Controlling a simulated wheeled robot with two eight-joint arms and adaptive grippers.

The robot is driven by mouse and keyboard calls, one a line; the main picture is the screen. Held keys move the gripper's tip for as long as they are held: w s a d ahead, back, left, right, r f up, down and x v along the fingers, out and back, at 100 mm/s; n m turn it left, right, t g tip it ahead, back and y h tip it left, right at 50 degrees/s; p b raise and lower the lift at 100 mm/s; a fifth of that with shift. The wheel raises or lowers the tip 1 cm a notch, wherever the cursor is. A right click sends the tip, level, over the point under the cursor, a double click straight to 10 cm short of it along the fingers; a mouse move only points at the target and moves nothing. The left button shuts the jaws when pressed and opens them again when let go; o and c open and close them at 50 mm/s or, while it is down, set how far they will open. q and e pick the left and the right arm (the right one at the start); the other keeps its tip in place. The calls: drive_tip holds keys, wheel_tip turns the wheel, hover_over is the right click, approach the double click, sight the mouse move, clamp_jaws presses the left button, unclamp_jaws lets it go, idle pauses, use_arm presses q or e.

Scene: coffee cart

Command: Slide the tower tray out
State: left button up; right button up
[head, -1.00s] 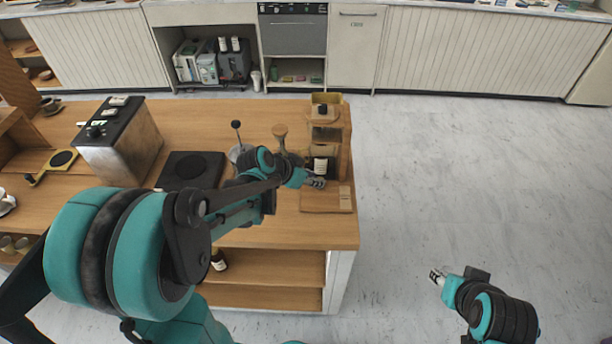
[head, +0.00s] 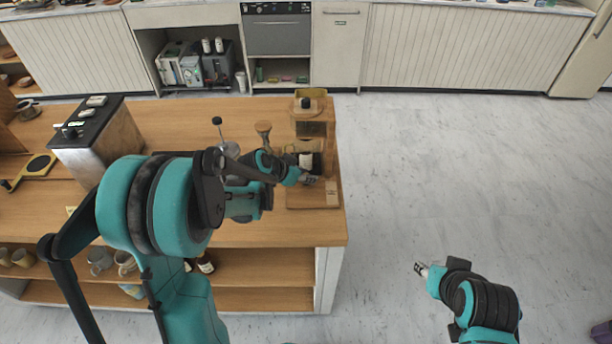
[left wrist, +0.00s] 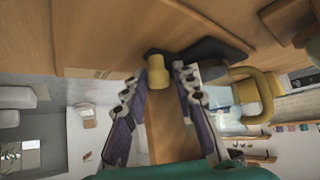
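My left gripper (head: 311,179) is just above this board, beside the tower's lower part. In the left wrist view its two fingers (left wrist: 161,72) stand apart, with a small yellow piece (left wrist: 158,76) between their tips. I cannot tell whether they touch it. My right gripper (head: 420,269) is over the floor, away from the cart, too small to read.
A wooden-handled tamper-like tool (head: 263,129) stands left of the tower. A metal machine (head: 98,135) is farther left on the cart top (head: 180,112). Mugs (head: 112,260) and bottles (head: 205,264) are on the shelves below. The floor (head: 440,170) right of the cart is open.

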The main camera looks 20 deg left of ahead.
use_arm(q)
clamp_jaws()
drive_tip(key=s+d, duration=0.1)
drive_tip(key=s, duration=0.2)
drive_tip(key=s+d, duration=0.1)
drive_tip(key=s, duration=0.3)
drive_tip(key=s+d, duration=0.1)
drive_tip(key=s, duration=0.3)
drive_tip(key=shift+d, duration=0.1)
unclamp_jaws()
drive_tip(key=shift+s, duration=0.15)
drive_tip(key=shift+r, duration=0.1)
drive_tip(key=v, duration=1.2)
